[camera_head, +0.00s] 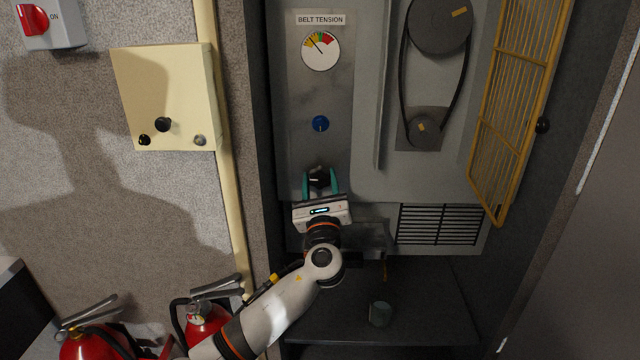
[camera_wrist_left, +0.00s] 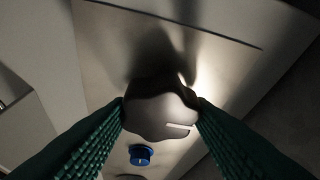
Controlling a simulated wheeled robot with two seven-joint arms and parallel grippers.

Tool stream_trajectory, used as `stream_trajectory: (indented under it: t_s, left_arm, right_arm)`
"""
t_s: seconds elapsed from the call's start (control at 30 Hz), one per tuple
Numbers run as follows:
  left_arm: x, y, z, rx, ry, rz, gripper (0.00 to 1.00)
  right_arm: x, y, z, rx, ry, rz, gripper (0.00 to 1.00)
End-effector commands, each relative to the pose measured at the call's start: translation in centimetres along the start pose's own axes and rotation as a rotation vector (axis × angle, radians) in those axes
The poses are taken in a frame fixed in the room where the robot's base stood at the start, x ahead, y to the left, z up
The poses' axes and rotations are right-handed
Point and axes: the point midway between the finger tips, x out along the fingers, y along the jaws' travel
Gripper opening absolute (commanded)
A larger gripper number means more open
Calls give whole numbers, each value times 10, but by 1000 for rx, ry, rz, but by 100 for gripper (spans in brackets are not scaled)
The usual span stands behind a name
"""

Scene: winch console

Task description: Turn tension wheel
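The tension wheel (camera_head: 319,177) is a dark lobed knob low on the grey BELT TENSION panel (camera_head: 336,89). In the left wrist view the wheel (camera_wrist_left: 160,112) fills the space between the fingers and shows a pale mark on its face. My left gripper (camera_head: 320,184) has its green fingers on either side of the wheel, and they appear to touch its rim. The round gauge (camera_head: 320,51) above has coloured bands, and its needle points up and left. A blue knob (camera_head: 320,123) sits between gauge and wheel. My right gripper is out of view.
A yellow mesh guard (camera_head: 519,95) stands open at the right, beside the belt and pulleys (camera_head: 439,25). A small dull cylinder (camera_head: 380,313) stands on the dark shelf below. Red extinguishers (camera_head: 205,322) are at the lower left.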

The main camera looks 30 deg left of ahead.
Motion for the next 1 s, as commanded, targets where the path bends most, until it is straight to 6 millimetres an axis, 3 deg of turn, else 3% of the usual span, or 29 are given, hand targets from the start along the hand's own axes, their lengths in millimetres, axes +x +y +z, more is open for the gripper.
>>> stream_trajectory:
  t_s: [0.03, 0.1, 0.47, 1.0]
  left_arm:
    - [0, 0, 0, 0, 0, 0, 55]
    - [0, 0, 0, 0, 0, 0, 66]
    - [-5, 0, 1, 1, -1, 2, 66]
    - [-105, 0, 2, 0, -1, 1, 66]
  right_arm:
    - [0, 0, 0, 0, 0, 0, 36]
    - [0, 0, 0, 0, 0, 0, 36]
    - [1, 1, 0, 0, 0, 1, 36]
    - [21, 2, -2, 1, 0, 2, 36]
